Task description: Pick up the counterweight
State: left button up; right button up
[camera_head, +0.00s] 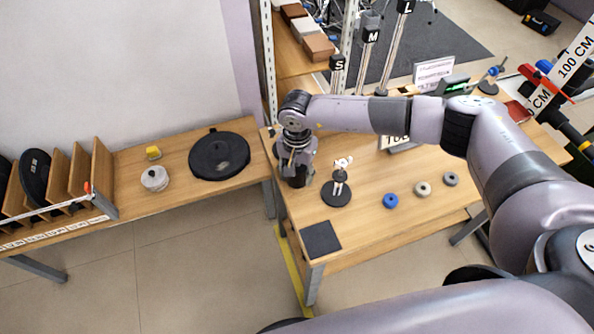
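A dark cylinder (298,180), possibly the counterweight, stands on the wooden table directly below my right gripper (296,165). The gripper points down at the table's left end, with its fingers around or just above the cylinder's top. The fingers partly hide it, and I cannot tell whether they touch it. Blue (390,201), beige (422,188) and grey (450,179) ring-shaped pieces lie in a row on the table, clear of the gripper. No label shows which piece is the counterweight. My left gripper is out of view.
A small stand on a round black base (336,194) is close right of the gripper. A dark square pad (321,239) lies at the front corner. The left bench holds a black disc (219,155), a white round piece (155,178) and a slotted rack (72,178).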

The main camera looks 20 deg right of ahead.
grip_shut()
dwell(0.3)
jog(key=shift+w+r, duration=0.1)
